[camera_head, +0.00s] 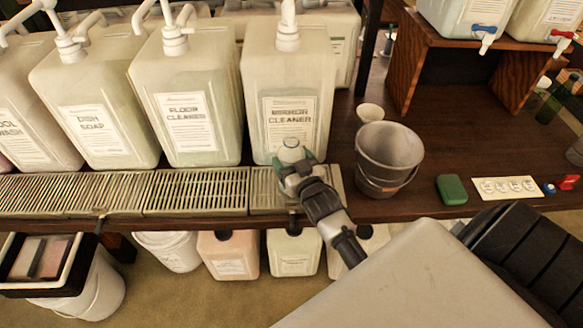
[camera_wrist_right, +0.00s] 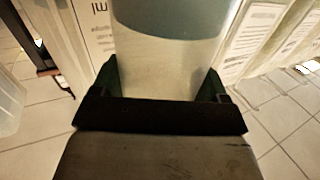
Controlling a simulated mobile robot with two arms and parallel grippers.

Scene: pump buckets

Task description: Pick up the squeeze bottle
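The squeeze bottle (camera_head: 291,151) stands in front of the mirror cleaner jug, over the right end of the drip grate. Its clear upper part and pale green contents show in the head view. My right gripper (camera_head: 298,172) is around it, with dark green fingers on both sides. In the right wrist view the bottle (camera_wrist_right: 168,65) fills the space between the fingertips (camera_wrist_right: 162,85), and both fingers appear to touch its sides. Its lower part is hidden behind the gripper, so I cannot tell whether it rests on the grate. My left gripper is not in view.
Large pump jugs, including the floor cleaner (camera_head: 190,95) and mirror cleaner (camera_head: 288,85), stand close behind. A grey bucket (camera_head: 389,155) is just right of my right gripper. A green block (camera_head: 451,189) and a label strip (camera_head: 506,188) lie along the front edge.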

